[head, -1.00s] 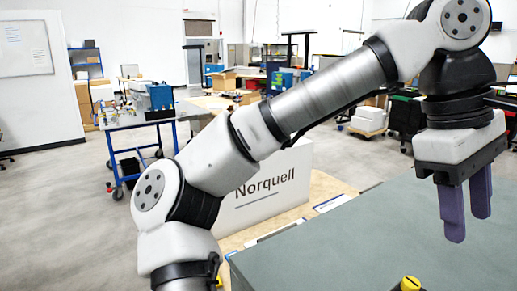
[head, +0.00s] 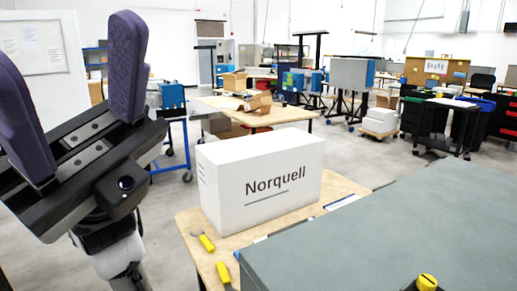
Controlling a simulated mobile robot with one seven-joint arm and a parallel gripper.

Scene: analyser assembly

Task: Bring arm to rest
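My gripper (head: 85,85) is large at the left of the head view, close to the camera. Its two purple fingers point up, with a wide gap between them and nothing held. The rest of my arm runs down out of the picture below it. The gripper is clear of the tables, left of the white Norquell box (head: 262,178).
The Norquell box stands on a wooden table (head: 335,188) with yellow-handled tools (head: 203,240). A grey-green surface (head: 400,225) fills the lower right, with a yellow-topped knob (head: 427,282) at its front edge. Behind are a blue-framed cart (head: 172,130), benches and open floor.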

